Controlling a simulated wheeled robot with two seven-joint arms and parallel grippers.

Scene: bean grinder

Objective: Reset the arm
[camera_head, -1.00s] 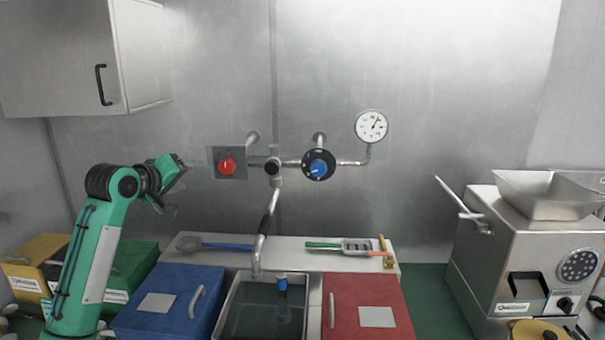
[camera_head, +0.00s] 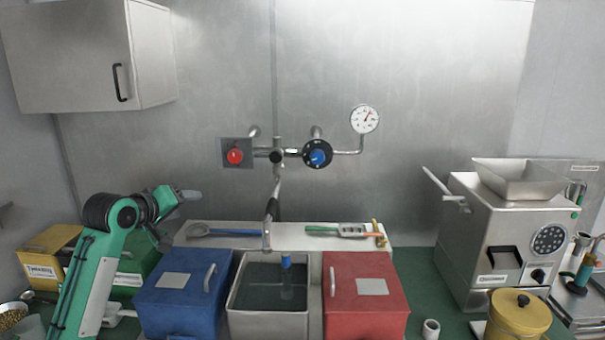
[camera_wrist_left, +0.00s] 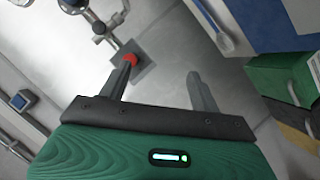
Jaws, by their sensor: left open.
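My left arm, green and black, rises at the left of the head view. Its gripper (camera_head: 190,195) points right, above the green box and short of the back wall. In the left wrist view the two grey fingers (camera_wrist_left: 160,85) stand apart with nothing between them, so the gripper is open and empty. The red knob (camera_head: 235,157) on its square wall plate shows beyond the fingers; it also shows in the left wrist view (camera_wrist_left: 131,60), near one fingertip. My right gripper is not in view.
A blue box (camera_head: 180,300), a sink (camera_head: 268,322) and a red box (camera_head: 364,310) stand in front of the wall. A faucet (camera_head: 268,225) rises behind the sink. A grinder (camera_head: 480,240) and yellow canister (camera_head: 518,318) are at right. A cabinet (camera_head: 70,60) hangs upper left.

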